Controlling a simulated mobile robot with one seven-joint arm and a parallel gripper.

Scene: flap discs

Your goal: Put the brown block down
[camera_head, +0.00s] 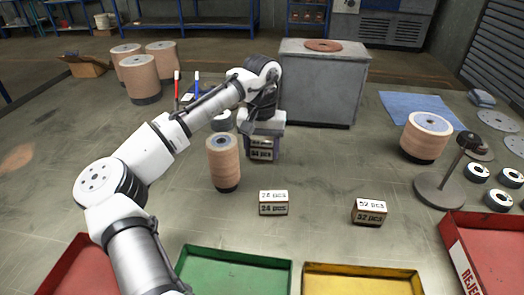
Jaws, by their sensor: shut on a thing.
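My gripper (263,143) points down near the middle of the table (320,168), in front of the grey metal box. It is shut on a brown block (262,154) with a printed label, partly hidden by the fingers. I cannot tell whether the block's underside touches the table. Two other small brown blocks with white labels stand nearer: one marked 24 pcs (273,209) and one marked 52 pcs (368,217).
A stack of tan discs (224,165) stands close left of my gripper. The grey box (322,90) is just behind. Another disc stack (424,140) and a round-based stand (445,190) are right. Green (235,265) and yellow (360,275) trays lie in front.

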